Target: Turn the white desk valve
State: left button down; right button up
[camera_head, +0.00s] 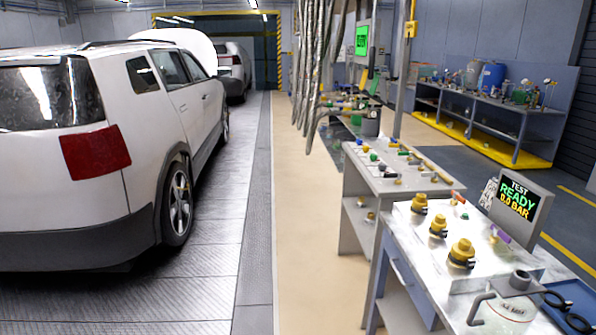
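A light-topped desk (408,240) stands at the lower right. Several yellow capped fittings (461,253) stand on it. A small part with a red end (458,198) lies near the desk's back edge, and a purple-ended part (500,235) lies below the screen. A grey ring-shaped part (520,280) and a curved grey handle (478,309) are near the front. I cannot tell which of these, if any, is the white desk valve. Neither of my grippers is in view.
A screen (515,205) on the desk reads "TEST READY 0.0 BAR". A blue tray (577,294) with black loops sits front right. Another bench (360,163) with small parts stands behind. A white car (130,150) fills the left. The beige floor strip (310,240) is clear.

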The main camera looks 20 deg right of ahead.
aim_at(435, 174)
jog(key=i+j+z, duration=0.1)
jog(key=i+z, duration=0.15)
jog(key=z, duration=0.15)
jog(key=i+j+z, duration=0.15)
jog(key=z, duration=0.25)
jog(key=i+j+z, duration=0.2)
jog(key=z, duration=0.25)
jog(key=i+j+z, duration=0.15)
jog(key=j+z, duration=0.25)
jog(key=i+j+z, duration=0.1)
jog(key=j+z, duration=0.15)
jog(key=z, duration=0.15)
jog(key=i+j+z, duration=0.2)
jog(key=j, duration=0.3)
jog(key=j+z, duration=0.2)
jog(key=j, duration=0.25)
jog(key=i+j, duration=0.2)
jog(key=j, duration=0.15)
jog(key=i+j+z, duration=0.1)
jog(key=j, duration=0.25)
jog(key=i+j, duration=0.25)
jog(key=j, duration=0.15)
jog(key=l+z, duration=0.05)
